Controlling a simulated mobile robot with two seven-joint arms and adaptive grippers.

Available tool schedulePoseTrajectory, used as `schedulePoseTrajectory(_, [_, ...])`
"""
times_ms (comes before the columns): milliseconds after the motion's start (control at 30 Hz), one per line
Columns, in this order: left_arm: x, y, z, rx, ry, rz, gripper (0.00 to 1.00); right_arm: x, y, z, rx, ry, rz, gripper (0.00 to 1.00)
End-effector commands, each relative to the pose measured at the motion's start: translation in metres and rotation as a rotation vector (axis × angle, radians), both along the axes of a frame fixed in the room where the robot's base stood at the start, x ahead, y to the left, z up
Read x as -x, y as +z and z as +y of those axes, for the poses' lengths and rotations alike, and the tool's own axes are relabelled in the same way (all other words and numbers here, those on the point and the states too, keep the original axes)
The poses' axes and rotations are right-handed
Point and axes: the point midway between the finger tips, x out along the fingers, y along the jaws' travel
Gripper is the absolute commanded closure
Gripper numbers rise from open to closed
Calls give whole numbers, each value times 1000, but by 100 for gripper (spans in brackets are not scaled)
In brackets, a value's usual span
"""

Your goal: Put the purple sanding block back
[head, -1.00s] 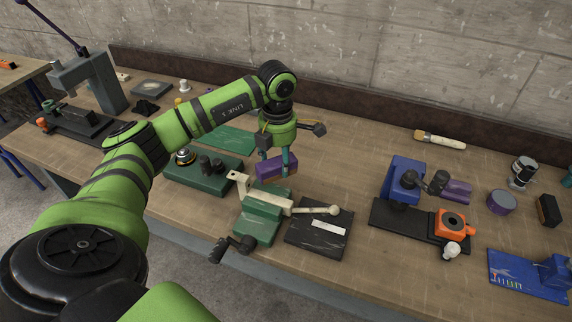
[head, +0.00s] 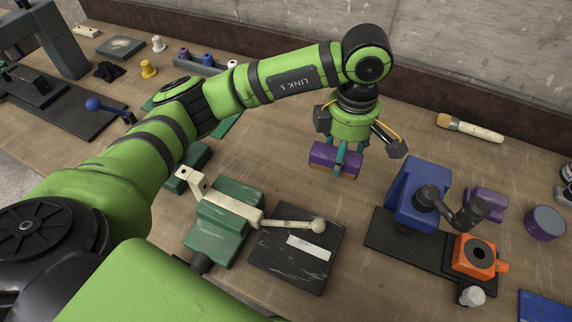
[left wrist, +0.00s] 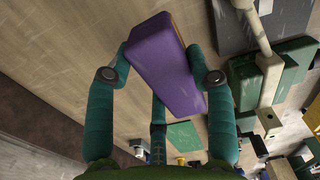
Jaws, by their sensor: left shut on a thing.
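The purple sanding block (head: 335,159) has a purple top and a tan underside. My left gripper (head: 340,160) is shut on it and holds it above the workbench, behind the black plate. In the left wrist view the block (left wrist: 165,65) sits tilted between the teal fingers (left wrist: 160,75), which touch its sides. My right gripper does not show in either view.
A green vise (head: 222,220) and a black plate (head: 290,262) with a white label stand in front. A blue vise (head: 418,190), an orange tool (head: 475,255), a purple tin (head: 545,223) and a brush (head: 470,127) are at the right. Bare bench (head: 270,150) lies around the block.

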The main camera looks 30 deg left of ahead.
Motion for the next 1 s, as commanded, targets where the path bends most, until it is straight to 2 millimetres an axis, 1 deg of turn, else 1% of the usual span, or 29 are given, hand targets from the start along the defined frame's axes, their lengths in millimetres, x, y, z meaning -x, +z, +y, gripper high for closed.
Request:
schedulePoseTrajectory(167, [0, 1, 0, 0, 1, 0, 72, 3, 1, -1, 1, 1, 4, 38])
schedulePoseTrajectory(267, [-1, -1, 6, 0, 4, 2, 72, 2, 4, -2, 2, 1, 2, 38])
schedulePoseTrajectory(367, [-2, -9, 22, -1, 8, 4, 72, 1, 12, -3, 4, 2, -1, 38])
schedulePoseTrajectory(600, [-8, -41, 78, -4, 10, 6, 72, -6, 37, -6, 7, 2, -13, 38])
schedulePoseTrajectory(700, [-11, -53, 97, -3, 8, 6, 72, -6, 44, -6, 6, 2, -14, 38])
schedulePoseTrajectory(833, [-14, -65, 112, -1, 5, 2, 72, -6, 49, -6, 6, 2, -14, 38])
schedulePoseTrajectory(933, [-15, -69, 116, 0, 4, 1, 72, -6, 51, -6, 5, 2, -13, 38])
schedulePoseTrajectory(1000, [-14, -76, 117, 1, 3, 4, 72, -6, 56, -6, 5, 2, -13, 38])
